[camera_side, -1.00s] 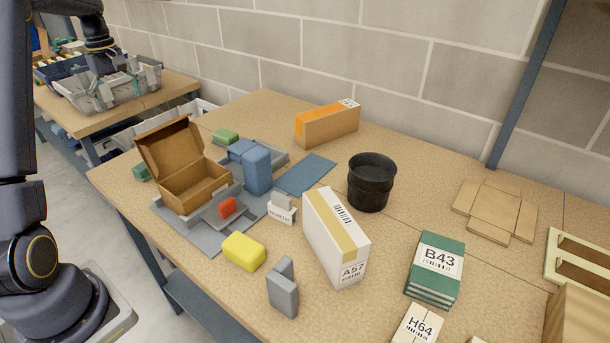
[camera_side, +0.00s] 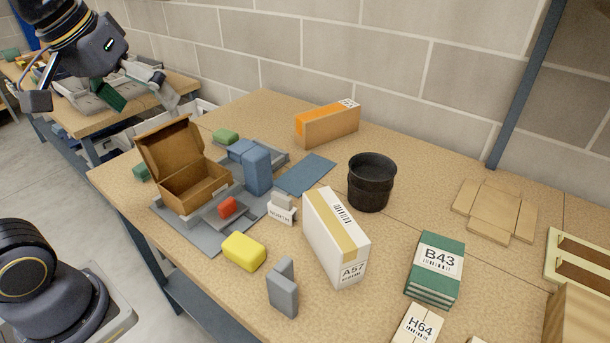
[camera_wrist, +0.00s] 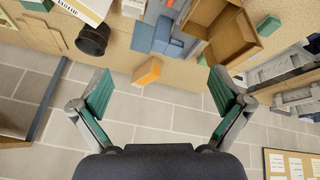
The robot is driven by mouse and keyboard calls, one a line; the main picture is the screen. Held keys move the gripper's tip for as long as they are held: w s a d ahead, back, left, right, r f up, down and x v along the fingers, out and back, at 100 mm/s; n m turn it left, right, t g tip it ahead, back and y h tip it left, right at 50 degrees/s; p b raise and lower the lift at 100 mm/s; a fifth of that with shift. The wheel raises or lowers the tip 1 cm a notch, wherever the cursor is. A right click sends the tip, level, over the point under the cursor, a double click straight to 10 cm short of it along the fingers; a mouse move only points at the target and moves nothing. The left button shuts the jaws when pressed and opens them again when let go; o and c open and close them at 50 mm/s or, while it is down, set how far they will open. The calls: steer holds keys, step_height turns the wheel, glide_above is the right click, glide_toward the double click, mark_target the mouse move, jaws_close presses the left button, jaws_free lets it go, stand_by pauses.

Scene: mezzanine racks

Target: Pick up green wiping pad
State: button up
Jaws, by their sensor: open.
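Two small green blocks are in view, and I cannot tell which is the wiping pad. One green block (camera_side: 226,136) lies at the back of the grey mat, behind the blue blocks; the other green block (camera_side: 141,172) lies by the table's left edge, left of the open carton. In the wrist view one green block (camera_wrist: 269,26) shows beside the carton. My gripper (camera_side: 138,92) is open and empty, in the air beyond the table's left end. Its green-padded fingers are wide apart in the wrist view (camera_wrist: 160,76).
The open cardboard carton (camera_side: 190,193) stands close to both green blocks, its lid raised. Blue blocks (camera_side: 256,171), an orange box (camera_side: 328,125), a black bin (camera_side: 371,183), a yellow block (camera_side: 244,252) and a tall white box (camera_side: 335,235) stand around. The wall borders the back.

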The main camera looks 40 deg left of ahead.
steer(key=s+d+f+m, duration=0.1)
steer(key=s+f+m, duration=0.2)
steer(key=f, duration=0.4)
steer(key=shift+s+d+f+m, duration=0.2)
steer(key=shift+s+f+m, duration=0.1)
steer(key=shift+m, duration=0.4)
steer(key=c, duration=0.5)
steer(key=shift+o, duration=0.2)
